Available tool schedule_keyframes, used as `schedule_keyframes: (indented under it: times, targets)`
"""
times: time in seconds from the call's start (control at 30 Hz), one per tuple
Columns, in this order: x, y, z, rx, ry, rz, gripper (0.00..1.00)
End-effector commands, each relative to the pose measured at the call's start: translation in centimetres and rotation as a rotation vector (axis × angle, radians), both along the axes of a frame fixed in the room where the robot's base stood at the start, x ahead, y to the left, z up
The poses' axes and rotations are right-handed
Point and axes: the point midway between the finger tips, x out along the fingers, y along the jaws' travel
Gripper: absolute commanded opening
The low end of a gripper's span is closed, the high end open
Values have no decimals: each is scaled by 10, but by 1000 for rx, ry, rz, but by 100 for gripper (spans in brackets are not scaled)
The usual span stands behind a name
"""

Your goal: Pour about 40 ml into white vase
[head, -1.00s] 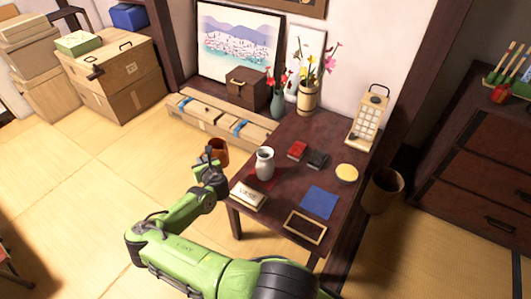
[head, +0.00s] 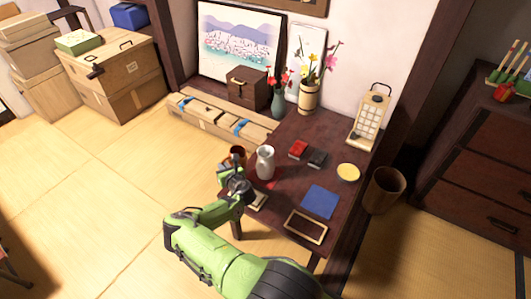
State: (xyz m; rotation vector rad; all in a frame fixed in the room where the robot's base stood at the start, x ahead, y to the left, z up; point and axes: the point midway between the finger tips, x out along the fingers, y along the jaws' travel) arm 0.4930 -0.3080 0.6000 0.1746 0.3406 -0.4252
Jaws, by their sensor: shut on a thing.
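The white vase (head: 265,163) stands upright on a small red mat (head: 275,180) near the left edge of the dark table. My gripper (head: 233,165) is shut on a brown cup (head: 237,153) and holds it just left of the vase. The cup and vase look close together; I cannot tell whether they touch. Whether the cup is tilted, and what is in it, is too small to tell. My gripper hides the cup's lower part.
A pale sign block (head: 260,203) is partly hidden by my arm. A red box (head: 298,149), black box (head: 317,159), yellow dish (head: 348,172), blue cloth (head: 320,202) and wooden frame (head: 306,226) lie on the table. A grey-green vase (head: 278,105) with red flowers stands behind.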

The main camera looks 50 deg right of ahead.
Motion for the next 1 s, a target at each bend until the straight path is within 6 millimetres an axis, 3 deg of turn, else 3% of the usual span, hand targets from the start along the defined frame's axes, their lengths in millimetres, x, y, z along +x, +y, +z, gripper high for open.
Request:
schedule_keyframes:
  times: [0.47,1.0]
  targets:
    - [-16,-19,25,192,-186,-3,0]
    - [-40,-44,91,421,-400,-1,0]
